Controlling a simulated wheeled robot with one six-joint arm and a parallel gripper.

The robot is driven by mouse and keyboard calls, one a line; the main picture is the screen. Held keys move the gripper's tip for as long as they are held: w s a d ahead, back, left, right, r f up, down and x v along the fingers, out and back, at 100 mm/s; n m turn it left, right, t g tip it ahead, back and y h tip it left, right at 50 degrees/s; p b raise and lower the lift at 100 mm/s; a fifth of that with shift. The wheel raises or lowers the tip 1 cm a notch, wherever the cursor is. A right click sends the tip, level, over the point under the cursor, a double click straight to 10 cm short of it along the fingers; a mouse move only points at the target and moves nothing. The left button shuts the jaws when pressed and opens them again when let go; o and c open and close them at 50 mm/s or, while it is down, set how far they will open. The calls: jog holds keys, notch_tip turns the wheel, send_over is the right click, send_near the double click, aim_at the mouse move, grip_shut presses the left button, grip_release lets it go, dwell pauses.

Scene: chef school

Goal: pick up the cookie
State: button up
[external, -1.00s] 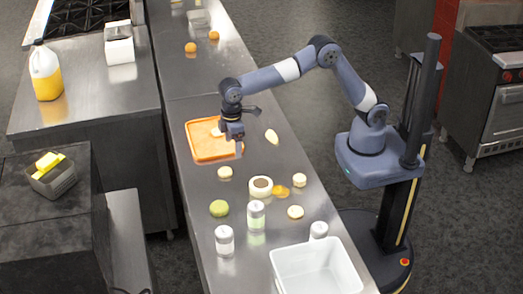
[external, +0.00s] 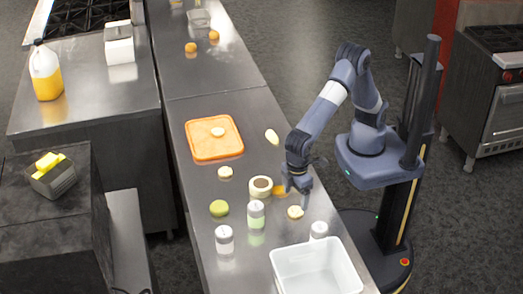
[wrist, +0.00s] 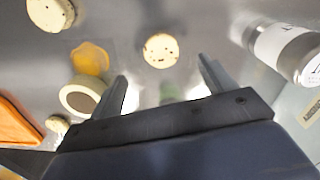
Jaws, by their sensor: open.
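Several round pale cookies with dark specks lie on the steel counter. One cookie (external: 295,212) is just in front of my gripper (external: 303,192); I take it to be the cookie (wrist: 161,50) ahead of the fingers in the wrist view. Another cookie (external: 225,172) lies to the left, and a pale round piece (external: 218,132) lies on the orange tray (external: 204,150). A further cookie (wrist: 50,12) is at the wrist view's top left. My gripper is open and empty, above the counter, apart from the cookie.
Jars (external: 256,216) (external: 318,231) and a white bin (external: 278,268) stand towards the front. The far counter has mostly free room.

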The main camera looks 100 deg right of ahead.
aim_at(296, 210)
jog(key=f+p, duration=0.1)
jog(key=f, duration=0.4)
jog(key=shift+s+a+f+p, duration=0.1)
jog(key=shift+s+f+p, duration=0.1)
jog(key=shift+f+p, duration=0.15)
jog(key=c, duration=1.1)
